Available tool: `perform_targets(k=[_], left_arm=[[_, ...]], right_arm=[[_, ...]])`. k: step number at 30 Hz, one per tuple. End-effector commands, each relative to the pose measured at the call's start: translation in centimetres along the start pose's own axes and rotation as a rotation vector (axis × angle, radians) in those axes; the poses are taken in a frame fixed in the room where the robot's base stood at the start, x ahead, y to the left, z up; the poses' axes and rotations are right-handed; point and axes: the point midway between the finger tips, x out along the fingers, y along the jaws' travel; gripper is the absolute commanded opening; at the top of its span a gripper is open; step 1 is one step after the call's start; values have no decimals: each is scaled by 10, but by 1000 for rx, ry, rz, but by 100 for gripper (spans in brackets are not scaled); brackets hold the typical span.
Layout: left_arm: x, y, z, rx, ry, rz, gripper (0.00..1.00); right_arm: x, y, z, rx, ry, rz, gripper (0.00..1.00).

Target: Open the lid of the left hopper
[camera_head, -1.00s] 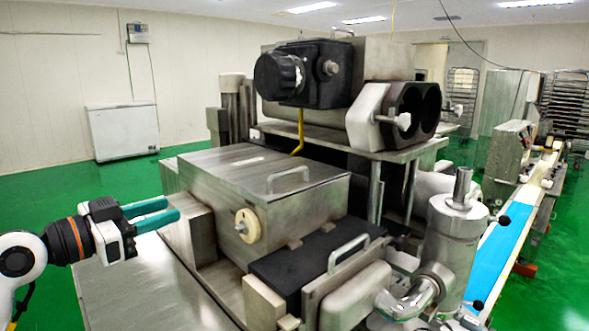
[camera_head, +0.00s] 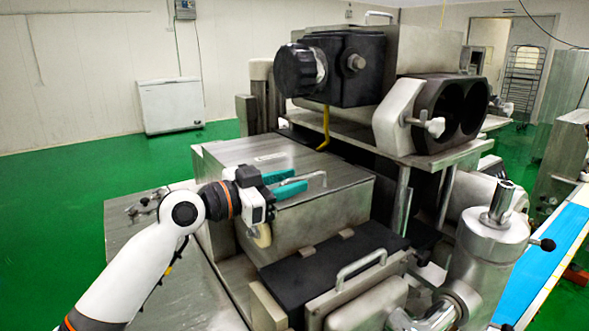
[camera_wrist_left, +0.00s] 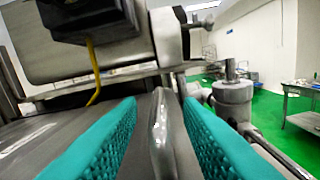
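The left hopper is a steel box with a flat lid (camera_head: 235,152), which lies shut. A bar handle (camera_head: 317,176) stands on the lid near its right front edge. My left gripper (camera_head: 299,181) is over the lid with its teal fingers pointing right, toward the handle. In the left wrist view the handle (camera_wrist_left: 160,130) shows between the two spread fingers (camera_wrist_left: 160,103), with gaps at its sides. The gripper is open and holds nothing. My right gripper is not in view.
A black motor unit (camera_head: 340,68) with a yellow cable (camera_head: 325,130) stands above and behind the lid. A second, black lid (camera_head: 325,258) with its own handle (camera_head: 361,268) lies in front. A steel cylinder (camera_head: 490,245) stands at right.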

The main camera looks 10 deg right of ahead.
Motion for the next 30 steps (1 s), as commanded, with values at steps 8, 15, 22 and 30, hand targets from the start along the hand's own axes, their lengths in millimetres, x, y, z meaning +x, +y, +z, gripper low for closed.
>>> perform_targets(k=[8, 15, 22, 30], left_arm=[[16, 0, 0, 1, 0, 1, 33], [16, 0, 0, 1, 0, 1, 28], [16, 0, 0, 1, 0, 1, 0], [16, 5, -3, 2, 1, 3, 0]], right_arm=[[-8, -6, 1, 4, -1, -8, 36], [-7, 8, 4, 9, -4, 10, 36], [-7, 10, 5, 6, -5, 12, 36], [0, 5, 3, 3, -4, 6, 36]])
